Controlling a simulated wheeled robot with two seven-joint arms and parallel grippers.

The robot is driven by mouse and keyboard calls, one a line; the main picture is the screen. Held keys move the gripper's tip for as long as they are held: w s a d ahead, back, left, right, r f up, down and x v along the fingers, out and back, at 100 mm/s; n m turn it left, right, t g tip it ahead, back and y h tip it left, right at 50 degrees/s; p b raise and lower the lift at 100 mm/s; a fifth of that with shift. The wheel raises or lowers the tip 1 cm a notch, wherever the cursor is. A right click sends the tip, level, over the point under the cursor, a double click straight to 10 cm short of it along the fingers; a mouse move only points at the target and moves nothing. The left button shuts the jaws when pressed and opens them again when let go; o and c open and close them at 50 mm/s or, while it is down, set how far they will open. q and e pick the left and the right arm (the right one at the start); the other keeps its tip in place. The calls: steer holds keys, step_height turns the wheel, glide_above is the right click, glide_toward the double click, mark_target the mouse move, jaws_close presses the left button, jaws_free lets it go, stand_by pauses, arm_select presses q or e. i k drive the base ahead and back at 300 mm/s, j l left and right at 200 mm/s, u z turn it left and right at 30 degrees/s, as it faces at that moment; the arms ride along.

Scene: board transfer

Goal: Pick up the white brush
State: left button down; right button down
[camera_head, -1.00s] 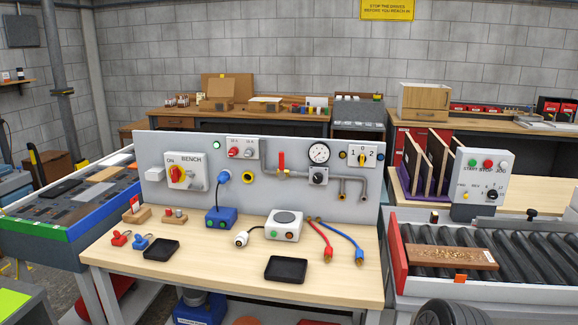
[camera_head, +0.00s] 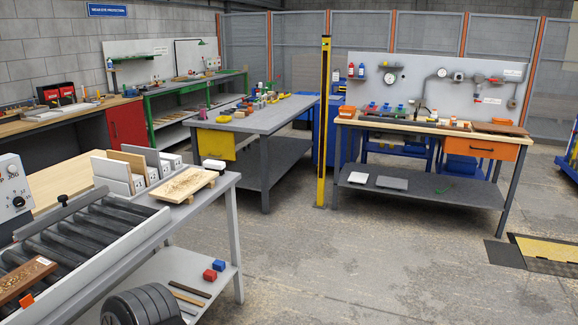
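A small white object (camera_head: 213,164), possibly the white brush, lies at the right end of the grey table (camera_head: 228,182) beside the roller conveyor. It is too small to tell for certain that it is a brush. Just left of it, a speckled tan board (camera_head: 184,184) lies on a light wooden support. Neither of my grippers is in view.
A roller conveyor (camera_head: 75,245) is at the lower left, with a brown board (camera_head: 22,279) on it. Upright panels (camera_head: 125,170) stand behind. A yellow post (camera_head: 324,120) stands before a workbench (camera_head: 425,128). The middle floor (camera_head: 350,260) is clear.

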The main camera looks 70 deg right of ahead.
mark_target(208, 164)
steer(key=z, duration=1.8)
